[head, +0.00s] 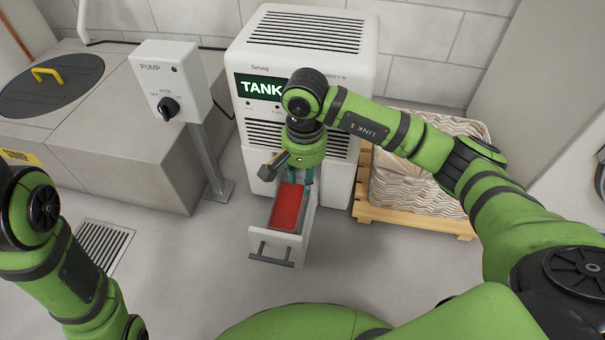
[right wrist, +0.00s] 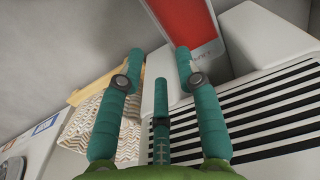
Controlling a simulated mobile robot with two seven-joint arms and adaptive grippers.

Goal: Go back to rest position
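My right gripper (head: 293,174) points down over the rear part of an open white drawer (head: 309,222) with a dark handle. In the right wrist view its teal fingers (right wrist: 160,62) stand apart with nothing between them.
The drawer belongs to a white machine (head: 345,75) with a lit "TANK" display (head: 260,88). A grey pump switch box (head: 165,80) stands on a post to the left. A woven basket (head: 410,195) sits on a wooden pallet (head: 425,222) at right. The floor in front is clear.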

